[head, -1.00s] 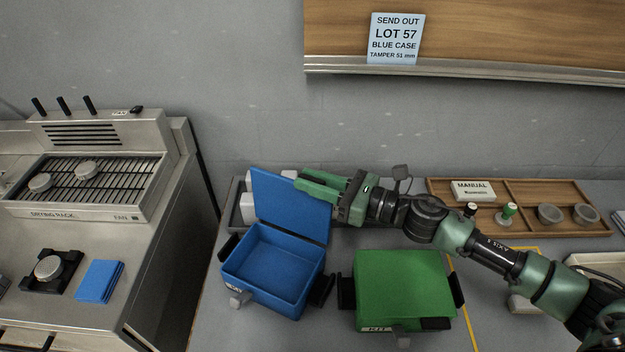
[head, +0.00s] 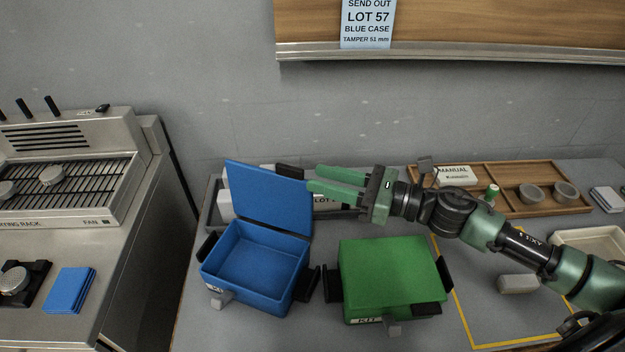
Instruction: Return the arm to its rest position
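My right arm comes in from the right and reaches across above the table. Its gripper (head: 312,179) points left, with two green fingers apart and nothing seen between them. The fingertips are beside the right edge of the raised lid of the blue case (head: 262,258); I cannot tell whether they touch it. The blue case stands open and its inside looks empty. The green case (head: 388,273) stands shut to the right of the blue case, in front of the arm. My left gripper is not in view.
A wooden tray (head: 512,211) with a MANUAL box (head: 453,175) and two cups lies behind the arm. A grey tray (head: 214,206) is partly hidden behind the blue lid. A yellow outline (head: 463,319) and pale block (head: 517,284) are at right.

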